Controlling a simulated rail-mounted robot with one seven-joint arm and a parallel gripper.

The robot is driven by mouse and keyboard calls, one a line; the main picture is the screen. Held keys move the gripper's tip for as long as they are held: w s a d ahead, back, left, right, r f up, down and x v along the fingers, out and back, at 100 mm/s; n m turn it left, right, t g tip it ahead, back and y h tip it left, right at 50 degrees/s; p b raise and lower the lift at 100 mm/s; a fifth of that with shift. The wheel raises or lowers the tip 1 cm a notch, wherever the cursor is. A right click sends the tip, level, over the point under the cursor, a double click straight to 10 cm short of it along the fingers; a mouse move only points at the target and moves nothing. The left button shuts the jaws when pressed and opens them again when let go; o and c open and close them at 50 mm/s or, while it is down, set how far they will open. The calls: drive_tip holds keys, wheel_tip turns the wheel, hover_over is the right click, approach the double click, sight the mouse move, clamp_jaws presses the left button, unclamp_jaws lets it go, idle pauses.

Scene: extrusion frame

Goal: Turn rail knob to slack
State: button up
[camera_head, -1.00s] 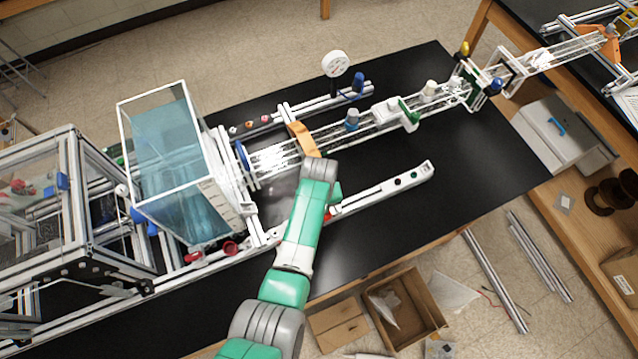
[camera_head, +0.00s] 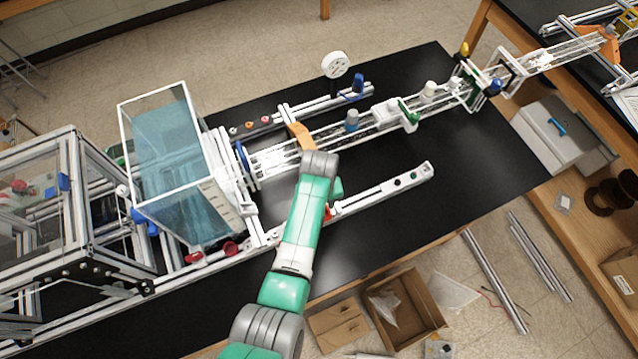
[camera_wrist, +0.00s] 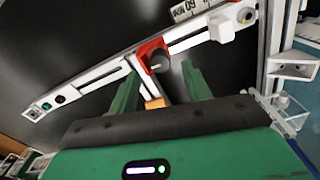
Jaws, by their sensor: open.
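A white slotted rail (camera_head: 385,193) lies along the front of the black bench; it crosses the wrist view diagonally (camera_wrist: 100,77). A red clamp-like part (camera_wrist: 150,47) sits on the rail, with a dark round opening and a small pale piece in it. In the head view only a bit of red (camera_head: 329,211) shows beside my arm. I cannot tell for certain which part is the knob. My gripper (camera_wrist: 162,87) is open, its green fingers on either side of the red part's lower end in the picture. No contact is clear. In the head view my wrist mostly hides the fingers.
A water tank (camera_head: 170,165) stands left of my arm. A clear channel assembly (camera_head: 375,123) with an orange bracket (camera_head: 301,136) runs behind my wrist. The bench (camera_head: 480,180) is bare right of the rail. A small orange block (camera_wrist: 155,103) shows between my fingers.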

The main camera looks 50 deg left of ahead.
wheel_tip(320, 180, up, 5)
drive_tip(key=shift+f, duration=0.1)
idle(0.5)
drive_tip(key=w+d+r+m+t+y, duration=0.2)
drive_tip(key=w+r+t, duration=0.2)
drive_tip(key=w+r, duration=0.5)
drive_tip(key=w+d+r+m+t+y, duration=0.2)
drive_tip(key=w+r+t, duration=0.25)
drive_tip(key=r, duration=0.75)
drive_tip(key=w+d+r+m+t, duration=0.1)
drive_tip(key=d+r+m+t, duration=0.2)
drive_tip(key=r, duration=0.8)
drive_tip(key=w+d+r+t, duration=0.1)
drive_tip(key=d+r+t, duration=0.2)
drive_tip(key=d+r, duration=0.5)
drive_tip(key=s+d+r+m+t+h, duration=0.1)
drive_tip(key=s+d+r+t, duration=0.2)
drive_tip(key=r, duration=0.6)
drive_tip(key=s+d+r+m+t+h, duration=0.1)
drive_tip(key=s+d+r+t, duration=0.3)
drive_tip(key=s+r, duration=0.4)
drive_tip(key=s+d+r+m+t+h, duration=0.1)
drive_tip(key=s+d+r+m+t, duration=0.2)
drive_tip(key=r, duration=0.7)
drive_tip(key=s+d, duration=0.2)
drive_tip(key=s, duration=0.1)
drive_tip(key=shift+d+r+h, duration=0.15)
drive_tip(key=shift+d+h, duration=0.15)
drive_tip(key=shift+d, duration=0.05)
